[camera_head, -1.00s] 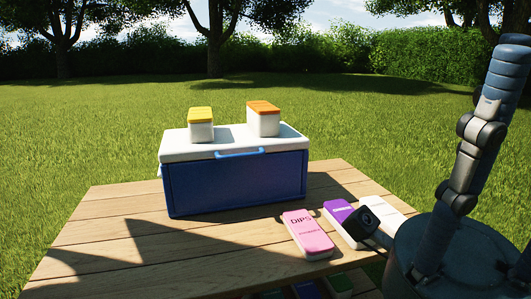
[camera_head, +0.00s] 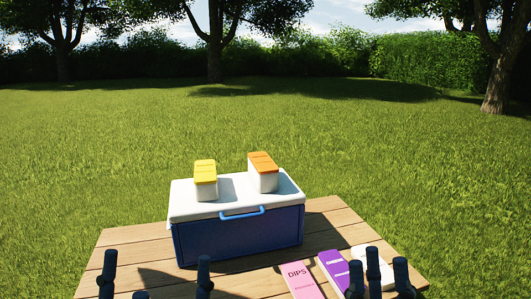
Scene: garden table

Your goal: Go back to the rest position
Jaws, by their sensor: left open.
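My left gripper (camera_head: 155,278) shows at the bottom left, its dark fingers pointing up and spread wide with nothing between them. My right gripper (camera_head: 379,277) shows at the bottom right, its dark fingers closer together. They overlap the view of the boxes behind them, and I cannot tell whether it is open or shut. Both palms and most of both arms are out of view below.
A blue cooler (camera_head: 240,239) with a white lid stands on the wooden table (camera_head: 125,255). A yellow-lidded container (camera_head: 205,189) and an orange-lidded one (camera_head: 264,182) stand on it. Pink (camera_head: 300,281), purple (camera_head: 333,268) and white (camera_head: 359,255) boxes lie at right. Lawn surrounds the table.

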